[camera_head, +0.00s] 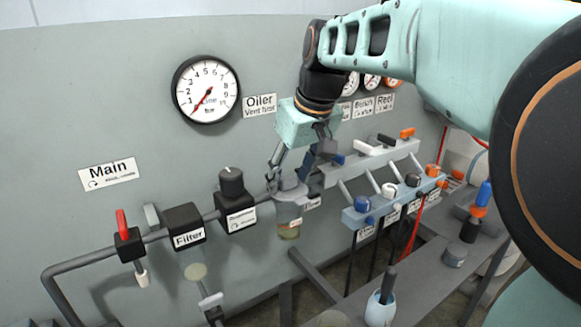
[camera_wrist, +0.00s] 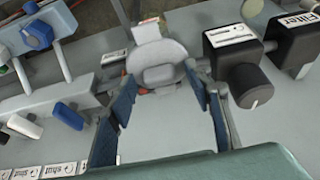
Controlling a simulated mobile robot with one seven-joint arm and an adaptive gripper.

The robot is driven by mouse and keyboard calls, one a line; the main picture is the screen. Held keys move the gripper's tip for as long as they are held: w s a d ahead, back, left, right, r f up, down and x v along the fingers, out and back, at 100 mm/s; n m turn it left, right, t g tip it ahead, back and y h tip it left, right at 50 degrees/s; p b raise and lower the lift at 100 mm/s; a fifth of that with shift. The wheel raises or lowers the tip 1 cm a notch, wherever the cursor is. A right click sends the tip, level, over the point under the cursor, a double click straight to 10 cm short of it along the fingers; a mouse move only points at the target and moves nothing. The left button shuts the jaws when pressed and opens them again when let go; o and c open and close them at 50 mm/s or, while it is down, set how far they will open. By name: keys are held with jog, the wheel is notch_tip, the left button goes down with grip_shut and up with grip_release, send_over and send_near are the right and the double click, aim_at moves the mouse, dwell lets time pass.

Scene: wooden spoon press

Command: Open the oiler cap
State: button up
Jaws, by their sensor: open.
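The oiler (camera_head: 289,212) hangs on the grey pipe, a grey body with a clear bowl below holding some amber liquid. In the wrist view the oiler's rounded grey body (camera_wrist: 155,52) shows from above, with a small grey cap (camera_wrist: 160,76) on its near side. The cap looks seated on the body. My gripper (camera_head: 291,176) is above the oiler, pointing down at it. In the wrist view my gripper (camera_wrist: 162,88) is open, with one blue-padded finger on each side of the cap. Whether the fingers touch it I cannot tell. In the head view my fingers partly hide the cap.
A black regulator knob (camera_head: 231,182) stands just left of the oiler, close to one finger in the wrist view. The filter (camera_head: 185,226) and red-handled main valve (camera_head: 123,224) are further left. A valve manifold (camera_head: 375,160) is close on the right. The wall gauge (camera_head: 206,89) is above left.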

grip_shut()
dwell(0.3)
jog(key=shift+r+p, duration=0.25)
jog(key=shift+p, duration=0.5)
jog(key=p, duration=0.2)
jog(key=g+p, duration=0.1)
jog(key=shift+w+a+r+h+p, duration=0.15)
jog(key=shift+r+h+p, duration=0.25)
jog(key=p, duration=0.3)
jog(key=r+g+h+p, duration=0.1)
jog(key=p, duration=0.2)
jog(key=shift+w+a+g, duration=0.2)
jog(key=shift+w+g, duration=0.1)
jog(key=g+p, duration=0.1)
jog(key=p, duration=0.3)
jog(key=w+g+h+p, duration=0.1)
jog(key=p, duration=0.3)
jog(key=shift+a+r, duration=0.1)
jog(key=shift+a, duration=0.2)
jog(key=shift+p, duration=0.55)
jog(key=shift+w+a+f+g+h+p, duration=0.1)
jog(key=shift+w+f+g+h+p, duration=0.1)
jog(key=shift+g+h+p, duration=0.45)
